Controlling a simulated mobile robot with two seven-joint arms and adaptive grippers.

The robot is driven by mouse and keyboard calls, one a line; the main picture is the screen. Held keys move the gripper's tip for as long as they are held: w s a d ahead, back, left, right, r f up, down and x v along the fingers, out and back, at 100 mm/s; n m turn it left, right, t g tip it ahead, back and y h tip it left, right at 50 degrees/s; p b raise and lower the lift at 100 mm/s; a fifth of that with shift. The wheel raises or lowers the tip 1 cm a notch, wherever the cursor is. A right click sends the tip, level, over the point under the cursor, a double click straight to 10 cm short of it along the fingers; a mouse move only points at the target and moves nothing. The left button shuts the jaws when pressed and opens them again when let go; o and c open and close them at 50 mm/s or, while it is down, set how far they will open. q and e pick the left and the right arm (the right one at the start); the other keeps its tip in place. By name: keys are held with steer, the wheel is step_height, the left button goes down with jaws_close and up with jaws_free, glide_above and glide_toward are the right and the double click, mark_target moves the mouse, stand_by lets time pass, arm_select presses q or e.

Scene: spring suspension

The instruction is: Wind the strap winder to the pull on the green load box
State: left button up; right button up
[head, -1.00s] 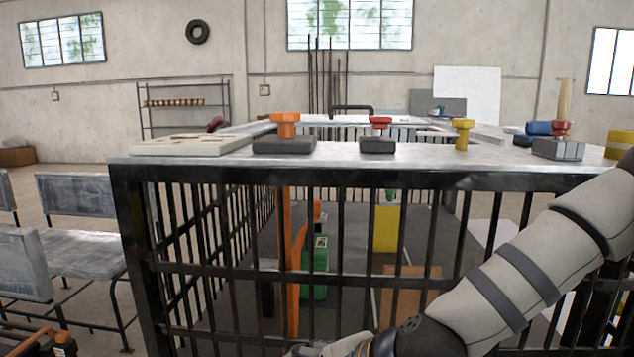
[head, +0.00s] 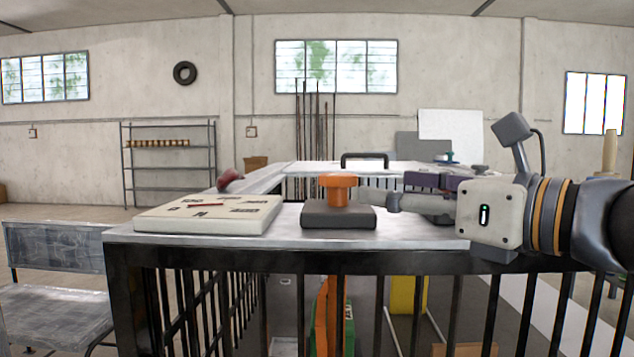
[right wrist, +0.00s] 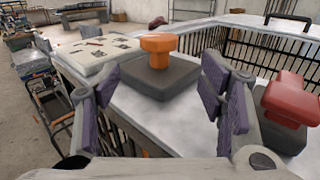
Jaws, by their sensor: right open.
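The strap winder, an orange knob (head: 338,188) on a dark square base (head: 338,215), sits upright on the grey ledge. It also shows in the right wrist view (right wrist: 158,62). My right gripper (head: 390,198) is open, just right of the winder in the head view. In the right wrist view, its purple-padded fingers (right wrist: 160,105) are spread apart, with the winder beyond and between them, apparently untouched. Below, behind the bars, an orange strap (head: 328,320) runs by the green load box (head: 349,335), mostly hidden. My left gripper is not in view.
A pale board (head: 205,220) with labels and a red pointer lies left of the winder. A red knob (right wrist: 292,95) on a dark base stands close by my right finger. The dark barred cage (head: 180,255) is under the ledge. A yellow box (head: 407,295) is inside.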

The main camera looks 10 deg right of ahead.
mark_target(345, 188)
steer(key=x, duration=0.5)
steer(key=b+x, duration=0.1)
steer(key=x, duration=0.4)
steer(key=shift+w+a+f+b, duration=0.1)
steer(key=shift+f+b, duration=0.15)
steer(key=shift+b, duration=0.05)
steer(key=shift+w+a+r, duration=0.15)
steer(key=shift+w+r, duration=0.1)
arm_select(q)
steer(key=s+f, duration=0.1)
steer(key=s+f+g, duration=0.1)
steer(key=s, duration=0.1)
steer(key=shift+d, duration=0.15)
arm_select(e)
steer(key=shift+r, duration=0.1)
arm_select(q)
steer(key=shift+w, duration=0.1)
arm_select(e)
steer(key=c, duration=1.2)
